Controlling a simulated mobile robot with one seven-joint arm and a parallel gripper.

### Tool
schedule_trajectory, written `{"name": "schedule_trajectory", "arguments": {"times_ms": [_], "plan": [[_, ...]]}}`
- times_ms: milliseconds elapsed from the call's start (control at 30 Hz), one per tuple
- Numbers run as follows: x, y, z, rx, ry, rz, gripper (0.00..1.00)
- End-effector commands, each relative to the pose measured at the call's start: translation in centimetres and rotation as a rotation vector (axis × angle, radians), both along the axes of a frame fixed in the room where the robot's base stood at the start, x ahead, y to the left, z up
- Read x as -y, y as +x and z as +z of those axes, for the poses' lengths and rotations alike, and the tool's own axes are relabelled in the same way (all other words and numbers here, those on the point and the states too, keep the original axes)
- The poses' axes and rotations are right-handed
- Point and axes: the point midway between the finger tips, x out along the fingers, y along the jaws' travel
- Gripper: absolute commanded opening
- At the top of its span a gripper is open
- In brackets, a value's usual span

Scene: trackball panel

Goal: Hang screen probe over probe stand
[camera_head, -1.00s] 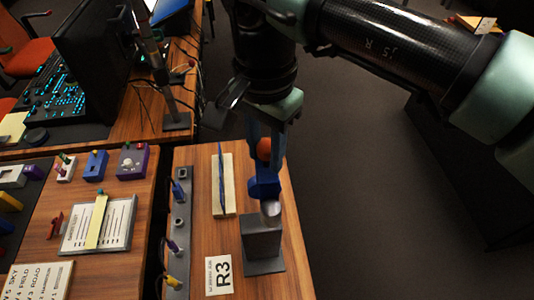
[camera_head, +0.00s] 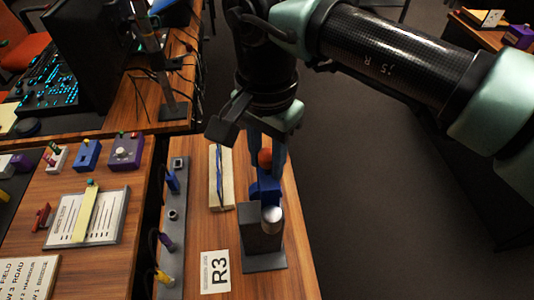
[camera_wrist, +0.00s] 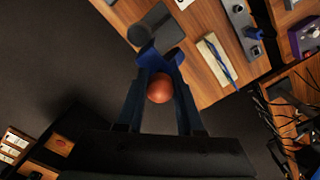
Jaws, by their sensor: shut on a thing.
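The screen probe has a blue body (camera_head: 265,188), an orange ball above it and a pale silver round end (camera_head: 271,215). My gripper (camera_head: 266,163) is shut on the probe, with the orange ball (camera_wrist: 160,88) between its fingers. The probe stand (camera_head: 259,240) is a dark grey upright block on a flat base plate, on the wooden table. The probe's silver end overlaps the stand's upper right part in the head view. I cannot tell whether they touch. In the wrist view the blue body (camera_wrist: 162,58) partly covers the stand's plate (camera_wrist: 160,25).
A cream tray (camera_head: 215,203) with a blue pen-like item lies left of the stand. Further left is a grey rail (camera_head: 171,230) with several plugs. An R3 card (camera_head: 217,272) lies in front. The table's right edge is close to the stand.

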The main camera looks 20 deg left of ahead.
Motion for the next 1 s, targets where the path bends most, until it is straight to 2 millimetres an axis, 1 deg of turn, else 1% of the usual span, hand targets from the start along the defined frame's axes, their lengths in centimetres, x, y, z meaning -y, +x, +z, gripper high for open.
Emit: {"name": "schedule_trajectory", "arguments": {"times_ms": [33, 200, 1000], "plan": [[0.0, 0.0, -0.8, 0.001, 0.001, 0.0, 0.0], [0.4, -0.9, -1.6, 0.0, 0.001, 0.0, 0.0], [0.4, -0.9, -8.0, 0.001, 0.0, 0.0, 0.0]]}}
